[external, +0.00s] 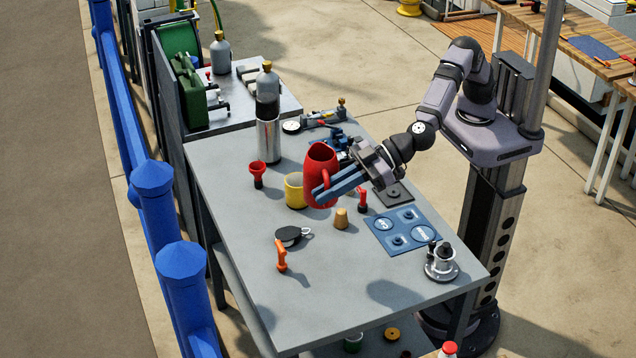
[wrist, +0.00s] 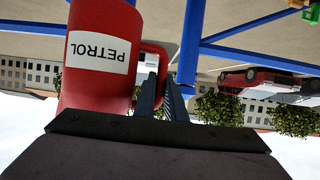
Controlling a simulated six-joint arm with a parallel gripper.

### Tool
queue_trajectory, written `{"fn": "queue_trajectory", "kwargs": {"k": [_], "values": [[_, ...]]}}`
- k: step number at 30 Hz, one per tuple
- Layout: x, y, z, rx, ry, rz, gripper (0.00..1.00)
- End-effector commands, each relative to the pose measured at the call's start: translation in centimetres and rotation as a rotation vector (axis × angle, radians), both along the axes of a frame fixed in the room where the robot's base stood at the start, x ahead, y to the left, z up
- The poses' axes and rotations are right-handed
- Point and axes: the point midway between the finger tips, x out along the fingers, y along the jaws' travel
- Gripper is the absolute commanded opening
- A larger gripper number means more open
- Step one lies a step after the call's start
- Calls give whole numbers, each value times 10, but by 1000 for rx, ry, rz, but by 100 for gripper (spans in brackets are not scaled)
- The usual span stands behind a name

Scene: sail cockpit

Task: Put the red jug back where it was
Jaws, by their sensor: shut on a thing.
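The red jug (external: 321,175) is in the external view over the middle of the grey table. My gripper (external: 330,191) is shut on its handle side, reaching in from the right. The jug looks upright; its base partly overlaps the table in the picture, and I cannot tell for sure how high it is above it. In the wrist view the jug (wrist: 98,55) fills the upper left, with a white label reading PETROL, upside down in that view. The gripper fingers (wrist: 162,95) are close together at the jug's red handle (wrist: 150,48).
A yellow cup (external: 294,190) stands just left of the jug. A red funnel (external: 258,174), a cork-coloured piece (external: 341,219), a small red item (external: 362,199) and a steel flask (external: 268,138) stand nearby. A blue mat (external: 402,231) lies right. The table's (external: 345,290) front part is clear.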

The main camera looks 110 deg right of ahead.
Motion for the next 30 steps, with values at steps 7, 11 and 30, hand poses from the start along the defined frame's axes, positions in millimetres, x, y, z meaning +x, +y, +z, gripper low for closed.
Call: {"fn": "queue_trajectory", "kwargs": {"k": [7, 11, 30], "values": [[-28, 3, -38, -5, 6, 119, 0], [-39, 4, -61, -7, 6, 162, 0], [-76, 25, -120, 1, 1, 270, 0]]}}
